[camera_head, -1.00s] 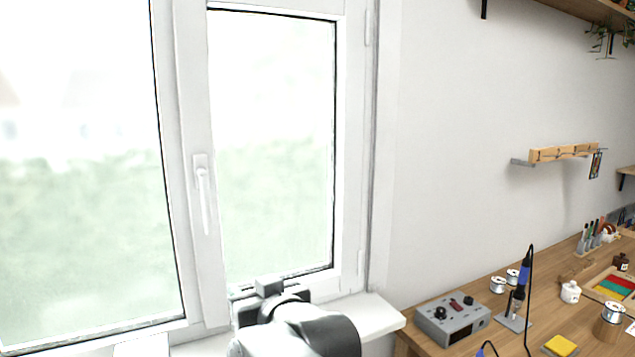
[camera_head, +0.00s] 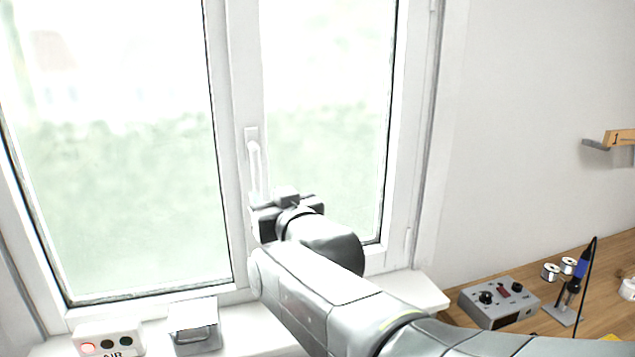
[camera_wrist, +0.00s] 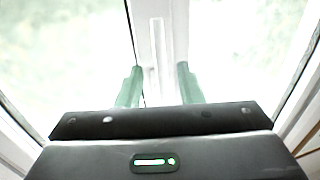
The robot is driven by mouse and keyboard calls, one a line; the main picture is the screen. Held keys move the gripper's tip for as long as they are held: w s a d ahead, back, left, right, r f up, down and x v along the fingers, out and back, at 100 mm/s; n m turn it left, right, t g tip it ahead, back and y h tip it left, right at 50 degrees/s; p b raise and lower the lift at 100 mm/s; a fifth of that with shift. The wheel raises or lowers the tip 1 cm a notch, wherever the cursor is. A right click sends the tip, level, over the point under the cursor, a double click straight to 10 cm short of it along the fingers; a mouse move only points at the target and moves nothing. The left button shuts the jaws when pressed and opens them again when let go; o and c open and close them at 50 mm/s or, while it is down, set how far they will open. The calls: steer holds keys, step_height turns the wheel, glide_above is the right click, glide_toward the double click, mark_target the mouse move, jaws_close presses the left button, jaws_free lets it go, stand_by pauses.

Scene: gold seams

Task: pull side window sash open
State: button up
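The side window sash (camera_head: 405,130) is the narrower right-hand one, with a white frame around pale glass, and it looks closed. Its white handle (camera_head: 255,165) hangs downward on the left stile. In the head view my gripper (camera_head: 256,205) is at the lower end of the handle; the arm hides its fingertips. In the wrist view my gripper (camera_wrist: 158,85) shows two greenish fingers spread apart, one on each side of the white handle (camera_wrist: 157,50). Gaps show between the fingers and the handle, so the gripper looks open around it.
The sill (camera_head: 425,290) runs below the window. A white box marked AIR (camera_head: 108,340) and a grey metal box (camera_head: 195,325) stand on it at the left. At the right, a wooden bench (camera_head: 600,320) holds a grey soldering station (camera_head: 500,302).

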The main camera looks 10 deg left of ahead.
mark_target(259, 187)
steer(key=shift+p+x, duration=0.7)
steer(key=shift+x, duration=2.85)
steer(key=shift+c, duration=0.2)
jaws_close()
